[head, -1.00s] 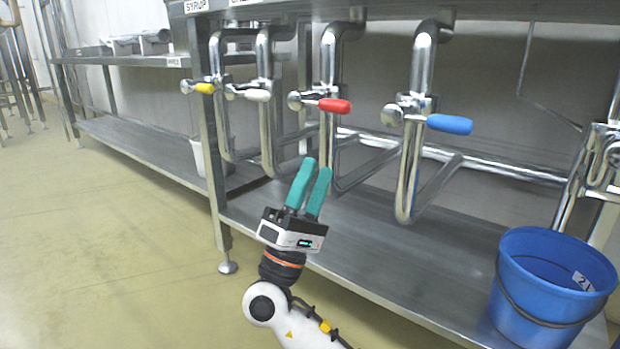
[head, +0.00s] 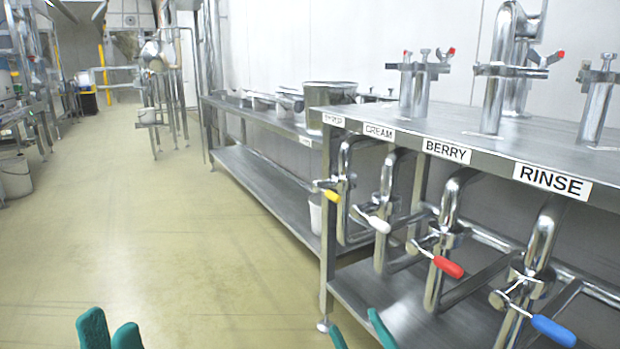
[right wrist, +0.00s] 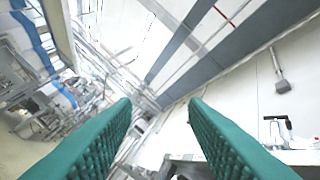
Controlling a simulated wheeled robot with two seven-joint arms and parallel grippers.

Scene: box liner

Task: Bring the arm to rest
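My left gripper (head: 110,328) shows at the bottom left edge of the head view. Only its two teal fingertips are in frame, set a little apart over bare floor, with nothing seen between them. My right gripper (head: 357,328) shows at the bottom middle, in front of the steel bench's lower shelf. Its teal fingertips are apart. In the right wrist view its fingers (right wrist: 160,105) stand wide apart with nothing between them. The rest of both arms is out of the head view.
A steel bench (head: 460,150) at right carries pipes with yellow (head: 332,196), white (head: 378,225), red (head: 447,266) and blue (head: 553,330) valve handles. A longer bench (head: 265,125) stands behind it. The floor (head: 170,230) at left is clear.

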